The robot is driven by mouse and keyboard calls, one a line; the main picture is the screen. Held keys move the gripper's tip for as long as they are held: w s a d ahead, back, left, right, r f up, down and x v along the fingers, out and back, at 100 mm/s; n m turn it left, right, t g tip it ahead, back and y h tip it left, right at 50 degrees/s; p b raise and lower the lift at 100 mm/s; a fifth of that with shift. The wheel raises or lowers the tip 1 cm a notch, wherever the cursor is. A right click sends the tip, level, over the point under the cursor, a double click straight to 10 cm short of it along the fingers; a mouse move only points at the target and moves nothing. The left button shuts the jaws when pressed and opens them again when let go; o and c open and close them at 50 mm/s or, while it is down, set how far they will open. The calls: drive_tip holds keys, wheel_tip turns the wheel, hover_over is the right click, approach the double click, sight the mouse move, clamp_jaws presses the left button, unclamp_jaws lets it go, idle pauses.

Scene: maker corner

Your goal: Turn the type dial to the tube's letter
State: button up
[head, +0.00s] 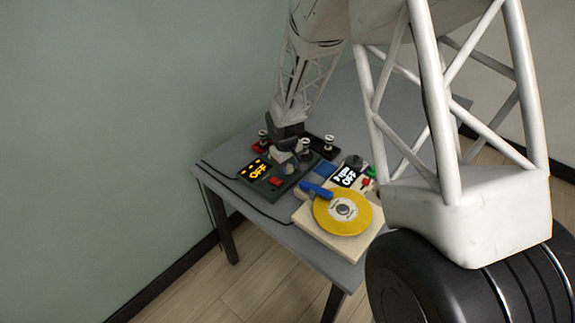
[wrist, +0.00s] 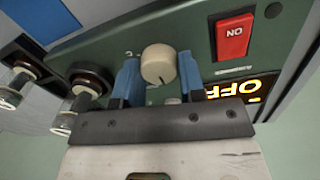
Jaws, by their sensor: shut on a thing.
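A dark green device (head: 262,185) stands on the table, with a lit orange OFF display (head: 258,170) and a red rocker switch (head: 277,182). In the wrist view, a round cream dial (wrist: 158,62) sits on its panel, its dark pointer mark facing my gripper's base. My gripper (wrist: 158,72) is shut on this dial, a blue finger on each side. In the head view my gripper (head: 287,146) reaches down over the device's back part and hides much of it. The dial's letters are not readable. A tube-like piece (wrist: 84,90) stands beside the dial in a dark round socket; no letter shows.
Small posts (head: 328,142) stand behind. Bare grey table (head: 225,184) shows at the left, with dark cables.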

drive_tip(key=o, duration=0.9)
drive_tip(key=shift+r, duration=0.15)
drive_tip(key=shift+s+a+r, duration=0.1)
drive_tip(key=shift+r, duration=1.8)
drive_tip(key=shift+s+a+r, duration=0.1)
drive_tip(key=shift+r, duration=1.75)
